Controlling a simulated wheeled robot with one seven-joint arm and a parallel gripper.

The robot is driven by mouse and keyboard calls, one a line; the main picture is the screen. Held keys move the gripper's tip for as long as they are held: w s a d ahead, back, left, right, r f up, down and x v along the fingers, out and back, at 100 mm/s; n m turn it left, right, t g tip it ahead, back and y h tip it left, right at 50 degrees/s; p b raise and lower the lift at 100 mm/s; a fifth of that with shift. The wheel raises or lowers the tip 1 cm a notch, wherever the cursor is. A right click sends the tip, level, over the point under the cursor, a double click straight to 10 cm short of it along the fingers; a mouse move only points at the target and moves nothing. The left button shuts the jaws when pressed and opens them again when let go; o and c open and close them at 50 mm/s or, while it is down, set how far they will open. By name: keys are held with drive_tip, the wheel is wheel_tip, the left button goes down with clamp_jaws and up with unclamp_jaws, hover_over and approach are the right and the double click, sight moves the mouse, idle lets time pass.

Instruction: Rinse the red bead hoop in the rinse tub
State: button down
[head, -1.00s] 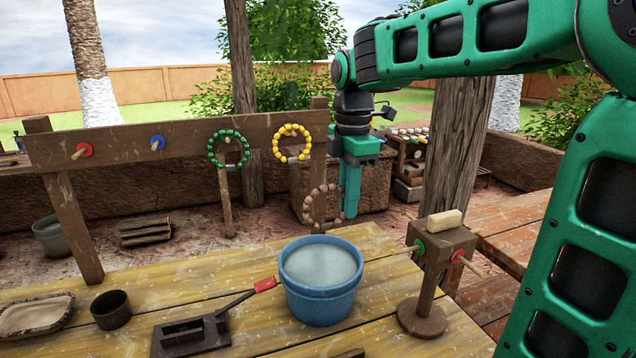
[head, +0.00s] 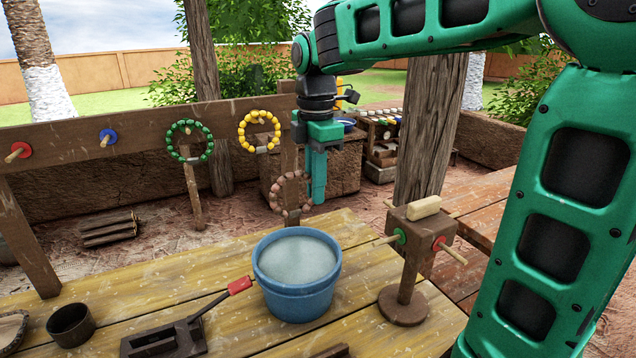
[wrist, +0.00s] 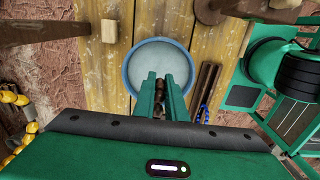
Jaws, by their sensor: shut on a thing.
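The bead hoop (head: 290,193) has dull brownish-pink beads and hangs in the air, just left of my gripper (head: 317,192). My gripper is shut on it; between the fingers (wrist: 160,98) in the wrist view, only a few dark beads (wrist: 159,88) show. The rinse tub (head: 297,300) is a blue bucket full of greyish water on the yellow plank table. In the head view the hoop is above and behind the tub, apart from it. In the wrist view the tub (wrist: 127,73) shows beyond and below the fingertips.
A wooden stand (head: 407,270) with coloured pegs and a pale block on top is right of the tub. A dark iron tool (head: 165,338) with a red handle lies left, its handle close to the tub. A green hoop (head: 190,141) and a yellow hoop (head: 259,131) hang on the rail behind.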

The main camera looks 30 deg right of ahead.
drive_tip(key=shift+f, duration=10.1)
